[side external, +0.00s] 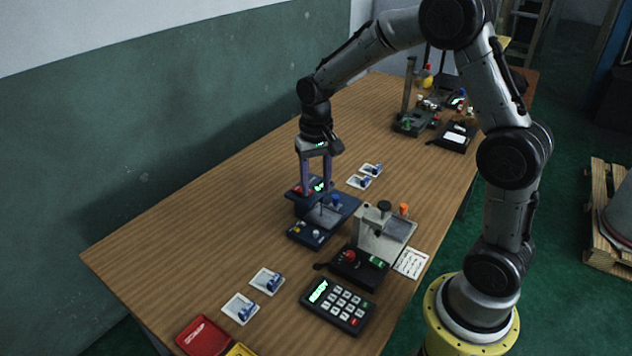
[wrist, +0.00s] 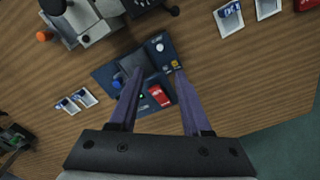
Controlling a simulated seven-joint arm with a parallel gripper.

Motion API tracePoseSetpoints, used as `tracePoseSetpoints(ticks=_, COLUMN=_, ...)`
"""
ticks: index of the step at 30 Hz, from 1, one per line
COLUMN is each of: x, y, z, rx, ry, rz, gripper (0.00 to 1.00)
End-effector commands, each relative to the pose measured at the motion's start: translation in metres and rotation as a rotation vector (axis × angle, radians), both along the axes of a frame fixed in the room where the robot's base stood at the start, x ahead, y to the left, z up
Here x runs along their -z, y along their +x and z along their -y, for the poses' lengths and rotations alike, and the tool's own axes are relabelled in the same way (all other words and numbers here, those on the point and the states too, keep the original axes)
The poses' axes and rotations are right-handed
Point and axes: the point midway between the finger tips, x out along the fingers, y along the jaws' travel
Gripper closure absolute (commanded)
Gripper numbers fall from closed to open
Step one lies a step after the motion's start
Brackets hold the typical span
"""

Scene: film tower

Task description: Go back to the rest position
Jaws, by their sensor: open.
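My gripper (side external: 317,190) points down over the dark blue device (side external: 311,229) in the middle of the table. Its two purple fingers are apart, with nothing visible between them. In the wrist view my gripper (wrist: 158,75) shows spread fingers over the same blue device (wrist: 108,75), which has a blue knob, a white knob and a red block (wrist: 159,96). In the side view the fingers cover part of the device's back end. I cannot tell whether the fingertips touch it.
A grey machine (side external: 383,235) with a black knob stands right of the blue device. A keypad (side external: 338,305), white cards with blue pieces (side external: 267,281) and a red tray (side external: 203,338) lie in front. More equipment (side external: 412,122) stands at the far end. The table's left side is clear.

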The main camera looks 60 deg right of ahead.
Motion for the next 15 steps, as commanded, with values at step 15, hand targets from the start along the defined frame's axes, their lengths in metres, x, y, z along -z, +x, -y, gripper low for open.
tracePoseSetpoints(ticks=15, x=-0.107, y=-0.03, z=-0.027, rx=-0.076, ry=-0.033, rz=0.245, gripper=0.52)
